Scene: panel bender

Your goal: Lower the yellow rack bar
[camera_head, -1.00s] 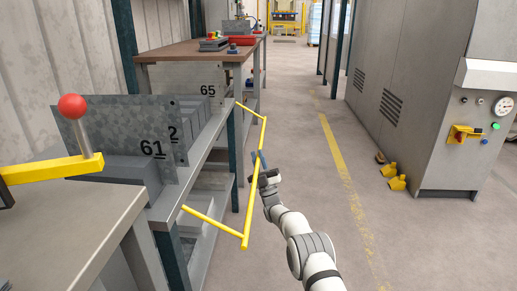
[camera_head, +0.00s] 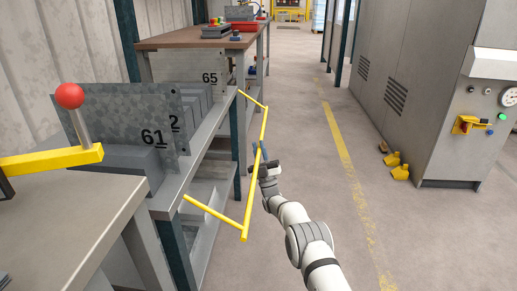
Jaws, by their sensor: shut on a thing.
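The yellow rack bar (camera_head: 248,205) is a thin U-shaped rail sticking out from the front of the grey rack (camera_head: 207,130). Its two side arms reach out from the rack and its long front rail runs away from me. The near end sits lower in the picture than the far end. My gripper (camera_head: 259,160) is shut on the front rail, around its middle. The fingers partly hide the rail there.
Grey metal plates marked 61 (camera_head: 115,125) stand on the rack. A yellow lever with a red ball knob (camera_head: 69,95) is at the near left. A grey machine cabinet (camera_head: 425,95) stands right, with yellow pedals (camera_head: 400,172) on the floor. The aisle between is clear.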

